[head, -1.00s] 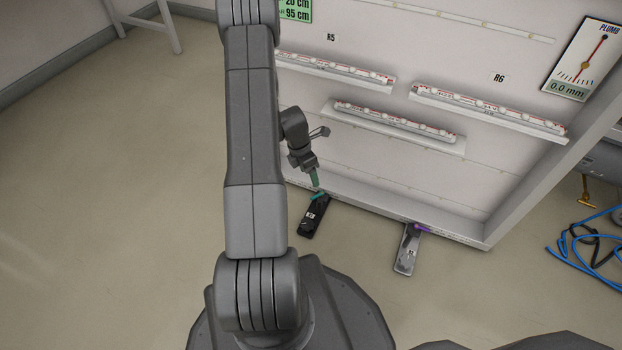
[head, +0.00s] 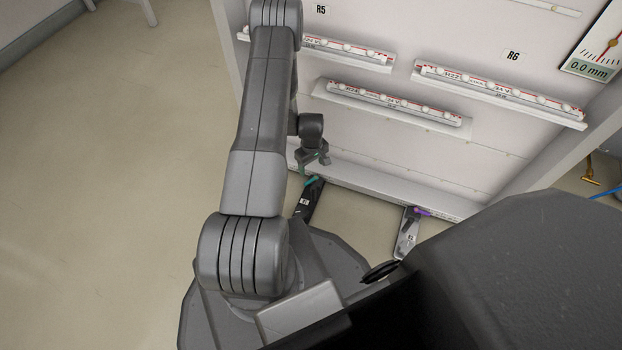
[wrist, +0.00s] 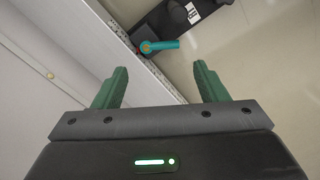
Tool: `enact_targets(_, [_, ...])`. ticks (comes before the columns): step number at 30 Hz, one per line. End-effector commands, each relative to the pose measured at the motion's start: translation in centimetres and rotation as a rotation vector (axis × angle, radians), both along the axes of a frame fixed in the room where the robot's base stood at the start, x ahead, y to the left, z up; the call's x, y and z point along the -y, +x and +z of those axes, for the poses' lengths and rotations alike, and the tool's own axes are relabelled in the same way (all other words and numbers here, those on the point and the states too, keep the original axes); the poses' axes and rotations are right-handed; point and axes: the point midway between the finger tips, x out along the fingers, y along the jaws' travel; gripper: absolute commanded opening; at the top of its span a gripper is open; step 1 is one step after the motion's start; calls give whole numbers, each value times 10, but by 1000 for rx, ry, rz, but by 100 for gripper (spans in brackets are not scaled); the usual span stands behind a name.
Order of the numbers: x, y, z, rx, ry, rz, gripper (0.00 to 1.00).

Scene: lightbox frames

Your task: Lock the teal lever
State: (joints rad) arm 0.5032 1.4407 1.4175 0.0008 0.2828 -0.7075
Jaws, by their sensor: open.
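The teal lever (head: 314,181) sits on a black base (head: 306,204) on the floor, beside the bottom edge of the white rack. In the wrist view the teal lever (wrist: 162,45) points right from its round pivot, across the end of the black base (wrist: 195,14), which carries a white label. My gripper (head: 308,167) is close above the lever in the head view. In the wrist view my gripper (wrist: 160,70) is open, its two green fingers apart and nothing between them. The lever lies beyond the fingertips, apart from them.
A grey base (head: 405,243) with a purple lever (head: 424,212) stands to the right along the rack's bottom ledge (head: 380,188). The floor at left is clear. My own dark body fills the lower right.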

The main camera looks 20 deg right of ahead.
Motion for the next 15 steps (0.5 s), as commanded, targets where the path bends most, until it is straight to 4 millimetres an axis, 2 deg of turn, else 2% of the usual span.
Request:
enact_targets(1, [-1,-1,-17,-2,1,1,66])
enact_targets(6, [-1,-1,-54,-2,2,2,66])
enact_targets(10, [-1,-1,-75,-2,1,3,66])
enact_targets(15, [-1,0,-92,-1,0,3,66])
